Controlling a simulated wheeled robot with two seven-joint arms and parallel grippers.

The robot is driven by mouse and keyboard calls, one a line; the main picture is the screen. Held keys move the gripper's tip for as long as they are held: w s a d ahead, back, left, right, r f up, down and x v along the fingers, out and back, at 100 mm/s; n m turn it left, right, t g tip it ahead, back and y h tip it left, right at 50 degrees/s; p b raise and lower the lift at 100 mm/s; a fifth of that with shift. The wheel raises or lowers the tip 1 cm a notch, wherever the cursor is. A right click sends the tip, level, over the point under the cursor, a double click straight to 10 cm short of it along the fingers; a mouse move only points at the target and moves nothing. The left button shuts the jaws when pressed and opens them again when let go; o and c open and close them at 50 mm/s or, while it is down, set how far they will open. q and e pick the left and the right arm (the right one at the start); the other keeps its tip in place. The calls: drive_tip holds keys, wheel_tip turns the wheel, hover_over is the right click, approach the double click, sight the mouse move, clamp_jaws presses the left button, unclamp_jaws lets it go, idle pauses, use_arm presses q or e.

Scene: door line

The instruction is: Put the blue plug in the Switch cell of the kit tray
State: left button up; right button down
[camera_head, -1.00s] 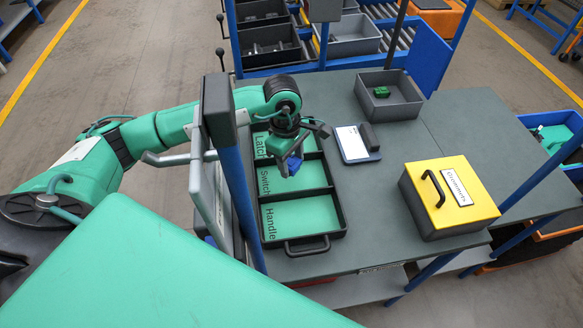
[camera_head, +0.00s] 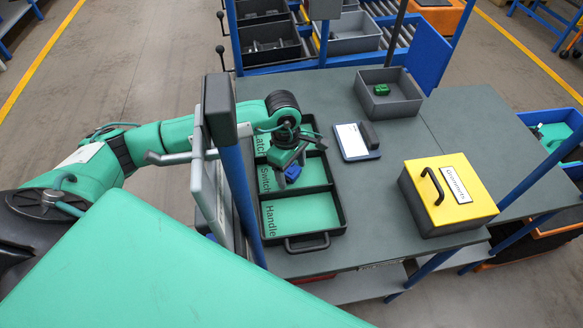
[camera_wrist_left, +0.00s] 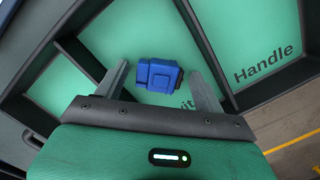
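The blue plug (camera_head: 292,174) lies in the Switch cell, the middle cell of the black-walled kit tray (camera_head: 343,212). In the left wrist view the plug (camera_wrist_left: 158,75) rests on the green cell floor and covers part of the "Switch" label. My left gripper (camera_head: 288,161) is just above it. Its two fingers (camera_wrist_left: 162,88) are spread on either side of the plug, with a gap on each side. My right gripper is not in view.
The Handle cell (camera_head: 300,213) is empty. A yellow-lidded box (camera_head: 450,192) stands to the right of the tray. A grey bin (camera_head: 392,100) with a green part and a blue-and-white pad (camera_head: 352,142) lie further back. A blue post (camera_head: 238,190) stands left of the tray.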

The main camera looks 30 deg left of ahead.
sight(289, 169)
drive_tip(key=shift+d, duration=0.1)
use_arm(q)
drive_tip(key=shift+r, duration=0.35)
drive_tip(key=r, duration=0.2)
drive_tip(key=r+b, duration=0.1)
drive_tip(key=r, duration=0.1)
drive_tip(key=a+r+b, duration=0.1)
drive_tip(key=r, duration=0.2)
drive_tip(key=shift+w, duration=0.1)
drive_tip(key=shift+a+r+b, duration=0.2)
drive_tip(key=shift+r+b, duration=0.15)
drive_tip(key=shift+r, duration=1.9)
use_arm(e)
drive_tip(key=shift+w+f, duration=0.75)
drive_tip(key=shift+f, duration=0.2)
